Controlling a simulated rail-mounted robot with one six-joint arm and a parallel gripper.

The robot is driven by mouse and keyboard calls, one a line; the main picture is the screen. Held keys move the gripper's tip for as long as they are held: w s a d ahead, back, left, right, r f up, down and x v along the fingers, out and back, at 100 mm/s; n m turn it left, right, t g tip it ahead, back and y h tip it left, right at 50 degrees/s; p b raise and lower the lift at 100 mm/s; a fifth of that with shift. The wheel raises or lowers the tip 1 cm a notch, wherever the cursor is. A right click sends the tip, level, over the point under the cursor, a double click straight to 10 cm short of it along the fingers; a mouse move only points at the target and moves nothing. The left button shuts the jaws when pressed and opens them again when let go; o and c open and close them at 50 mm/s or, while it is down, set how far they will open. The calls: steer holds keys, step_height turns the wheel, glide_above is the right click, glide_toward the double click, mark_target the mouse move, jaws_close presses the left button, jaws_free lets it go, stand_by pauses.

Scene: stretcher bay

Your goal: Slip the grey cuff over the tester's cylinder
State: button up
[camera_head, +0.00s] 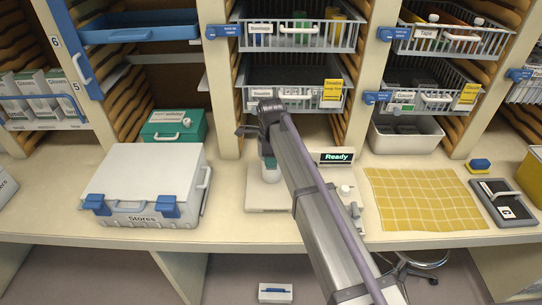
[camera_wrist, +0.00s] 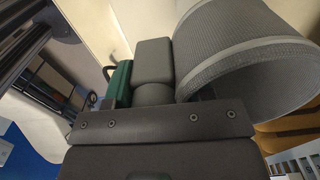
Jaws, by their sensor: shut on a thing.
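The grey cuff (camera_wrist: 245,60) is a wide woven ring with paler bands, large at the upper right of the wrist view. My gripper (camera_wrist: 160,72) is shut on it at its left edge, and its open end faces the lower right. In the head view my gripper (camera_head: 248,131) hangs above the tester (camera_head: 262,201), and I cannot make out the cuff clearly there. I cannot tell the gap between cuff and cylinder.
A display (camera_head: 336,157) reads "Ready". A white Stores case (camera_head: 142,182) and a green box (camera_head: 174,126) stand to the left. A yellow mat (camera_head: 424,199) lies to the right. Wire baskets (camera_head: 295,97) on shelves hang close behind my gripper.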

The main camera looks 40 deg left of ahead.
steer(key=shift+f+b, duration=1.5)
steer(key=shift+f, duration=0.2)
steer(key=shift+r+p, duration=1)
stand_by(0.5)
stand_by(1.0)
steer(key=o, duration=1.1)
stand_by(0.4)
